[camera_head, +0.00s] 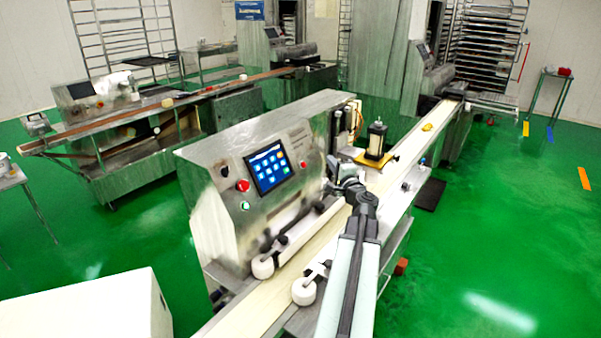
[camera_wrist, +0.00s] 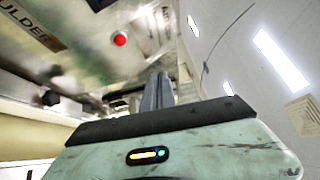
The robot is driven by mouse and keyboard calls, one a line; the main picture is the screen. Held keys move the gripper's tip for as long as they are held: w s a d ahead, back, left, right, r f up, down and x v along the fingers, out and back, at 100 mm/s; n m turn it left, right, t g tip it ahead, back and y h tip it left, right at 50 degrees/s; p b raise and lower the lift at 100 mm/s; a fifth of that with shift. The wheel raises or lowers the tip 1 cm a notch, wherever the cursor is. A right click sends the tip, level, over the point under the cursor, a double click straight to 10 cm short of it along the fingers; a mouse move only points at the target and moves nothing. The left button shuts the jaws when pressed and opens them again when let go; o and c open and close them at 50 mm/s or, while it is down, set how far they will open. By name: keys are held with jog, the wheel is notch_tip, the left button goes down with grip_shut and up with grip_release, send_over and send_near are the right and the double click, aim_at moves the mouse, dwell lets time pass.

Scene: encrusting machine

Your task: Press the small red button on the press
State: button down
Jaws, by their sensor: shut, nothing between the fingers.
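The press is a steel machine (camera_head: 225,165) with a sloped front panel. A small red button (camera_head: 303,165) sits on that panel, right of the blue touchscreen (camera_head: 268,168). A larger red button (camera_head: 242,186) sits left of the screen. In the wrist view one red button (camera_wrist: 120,40) shows on a metal panel, up and left of my fingers; it looks like the small one. My gripper (camera_head: 338,185) is in front of the panel, right of the small button and apart from it. Its fingers (camera_wrist: 158,88) are shut and empty.
A conveyor belt (camera_head: 285,285) runs along the press front, with white rollers (camera_head: 304,291) beside it. A black cylinder on a yellow base (camera_head: 376,142) stands behind my gripper. A white box (camera_head: 95,310) is at lower left. Green floor is open at right.

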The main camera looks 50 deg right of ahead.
aim_at(304, 165)
jog(key=shift+w, duration=0.1)
jog(key=w+f+b, duration=0.3)
jog(key=w+f, duration=0.1)
jog(key=w, duration=0.3)
jog(key=shift+w+b, duration=0.35)
jog(key=shift+w, duration=0.05)
dwell(2.0)
jog(key=shift+w+f, duration=0.15)
jog(key=shift+w, duration=0.25)
